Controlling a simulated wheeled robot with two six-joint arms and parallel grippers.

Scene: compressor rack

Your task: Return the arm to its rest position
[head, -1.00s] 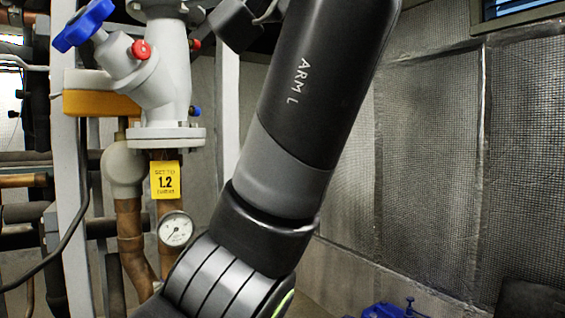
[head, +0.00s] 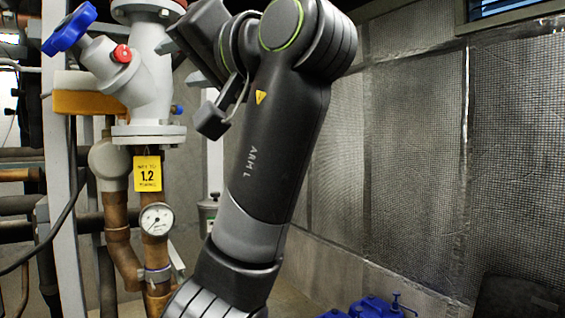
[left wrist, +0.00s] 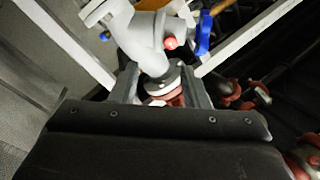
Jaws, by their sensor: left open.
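My left arm (head: 270,150), marked ARM L, rises from the bottom middle of the head view and bends at a joint near the top. My left gripper (head: 181,62) points left from there, beside the upper part of the grey valve (head: 143,75). In the left wrist view the two fingers of my left gripper (left wrist: 162,88) stand apart with nothing held. The grey valve (left wrist: 145,35) shows beyond them, its flange seen between the fingers. I cannot tell the exact gap to the valve. My right gripper is not in view.
The valve has a blue handwheel (head: 69,27) and a red cap (head: 122,54). Below hang a yellow tag (head: 148,173) reading 1.2 and a round gauge (head: 157,219) on copper pipes. A white post (head: 63,200) stands left.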

